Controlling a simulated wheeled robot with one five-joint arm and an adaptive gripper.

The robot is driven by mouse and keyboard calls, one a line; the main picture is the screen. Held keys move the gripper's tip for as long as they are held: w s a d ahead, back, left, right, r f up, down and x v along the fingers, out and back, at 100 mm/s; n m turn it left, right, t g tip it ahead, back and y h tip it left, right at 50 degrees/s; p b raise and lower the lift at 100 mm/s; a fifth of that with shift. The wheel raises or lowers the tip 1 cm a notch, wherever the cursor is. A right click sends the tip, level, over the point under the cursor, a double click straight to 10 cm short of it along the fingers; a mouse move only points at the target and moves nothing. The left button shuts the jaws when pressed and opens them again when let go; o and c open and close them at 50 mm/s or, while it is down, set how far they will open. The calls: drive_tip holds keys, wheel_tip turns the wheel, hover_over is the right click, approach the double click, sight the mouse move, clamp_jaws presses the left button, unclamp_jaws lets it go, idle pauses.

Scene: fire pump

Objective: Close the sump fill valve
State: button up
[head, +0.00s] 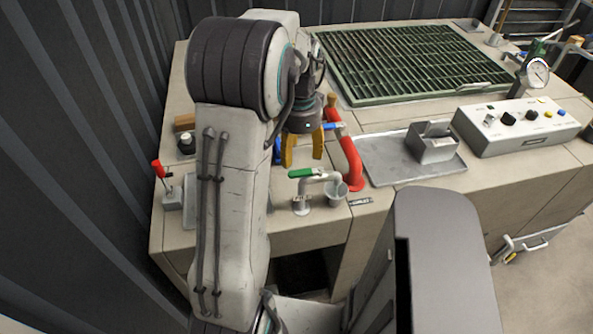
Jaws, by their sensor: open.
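My gripper (303,152) hangs over the bench with its two yellow fingers apart and nothing visible between them. A red pipe (349,165) rises just right of the fingers, with a blue lever (334,126) near its upper end. Another blue part (277,152) shows left of the fingers, mostly hidden by my arm. In front of the gripper a grey tap with a green lever (306,173) bends over a small grey cup (337,191). The green lever lies roughly along the tap's spout. I cannot tell which of these is the sump fill valve; the labels are too small to read.
A green grating (410,60) covers the back of the bench. A metal tray (378,174) holds a grey box (432,142). A control panel (520,125) and a gauge (537,72) stand at right. A red-handled lever (158,169) is at left, near the dark corrugated wall (60,150).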

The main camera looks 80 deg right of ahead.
sight(298, 174)
drive_tip(key=shift+m, duration=0.5)
drive_tip(key=shift+f+m, duration=0.3)
drive_tip(key=shift+f, duration=3.4)
drive_tip(key=shift+o, duration=0.3)
clamp_jaws()
drive_tip(key=shift+a, duration=0.1)
